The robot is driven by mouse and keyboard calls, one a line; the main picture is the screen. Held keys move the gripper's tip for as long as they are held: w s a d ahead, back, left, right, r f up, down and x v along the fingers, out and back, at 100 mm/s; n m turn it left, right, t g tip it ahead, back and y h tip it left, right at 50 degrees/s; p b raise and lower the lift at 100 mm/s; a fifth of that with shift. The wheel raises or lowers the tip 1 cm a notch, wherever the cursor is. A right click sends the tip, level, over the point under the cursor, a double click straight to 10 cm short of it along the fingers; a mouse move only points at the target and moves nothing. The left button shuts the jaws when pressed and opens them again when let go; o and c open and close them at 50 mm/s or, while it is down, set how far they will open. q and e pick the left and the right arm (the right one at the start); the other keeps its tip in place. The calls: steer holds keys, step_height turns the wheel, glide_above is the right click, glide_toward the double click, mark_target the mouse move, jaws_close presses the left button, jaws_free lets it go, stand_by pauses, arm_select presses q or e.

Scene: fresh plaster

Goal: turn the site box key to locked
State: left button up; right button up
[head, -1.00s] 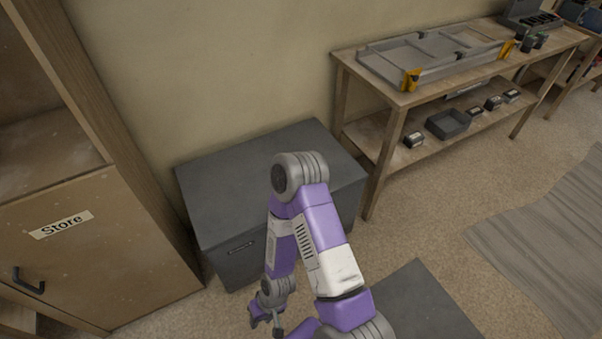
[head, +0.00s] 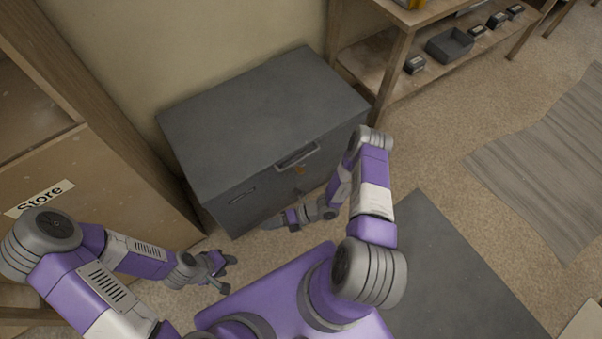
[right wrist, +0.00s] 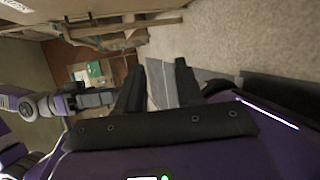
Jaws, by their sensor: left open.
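The site box (head: 250,125) is a dark grey chest with its lid down, standing against the wall in the head view. A grey bar handle (head: 297,156) is on its front edge. A small orange-brown piece (head: 299,170) shows just below the handle; it may be the key or its lock, and its turn is too small to tell. My right gripper (head: 272,222) is low before the box's front, apart from the orange piece; its fingers stand apart and empty in the right wrist view (right wrist: 158,85). My left gripper (head: 224,273) is open and empty, lower and left.
A wooden Store cabinet (head: 95,190) stands left of the box. A wooden bench with a low shelf (head: 385,70) stands right of it, with a dark tray (head: 449,45) and small boxes. A grey mat (head: 450,265) and a ribbed sheet (head: 550,160) lie on the floor at right.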

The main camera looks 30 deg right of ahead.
steer(key=w+d+f+m+t+h+b, duration=0.1)
steer(key=w+d+f+m+t+h, duration=0.25)
steer(key=w+d+m+t, duration=0.6)
steer(key=m+t+h+b, duration=0.1)
steer(key=m+t+h, duration=0.3)
steer(key=m+h, duration=0.65)
glide_toward(301, 170)
steer(key=w+m+y, duration=0.1)
steer(key=w+y, duration=0.1)
steer(key=w, duration=0.3)
steer(key=w+b, duration=0.1)
steer(key=w, duration=0.1)
steer(key=w+b, duration=0.1)
steer(key=w, duration=0.2)
steer(key=shift+d+f, duration=0.1)
steer(key=shift+f, duration=0.2)
steer(key=shift+c, duration=0.3)
jaws_close()
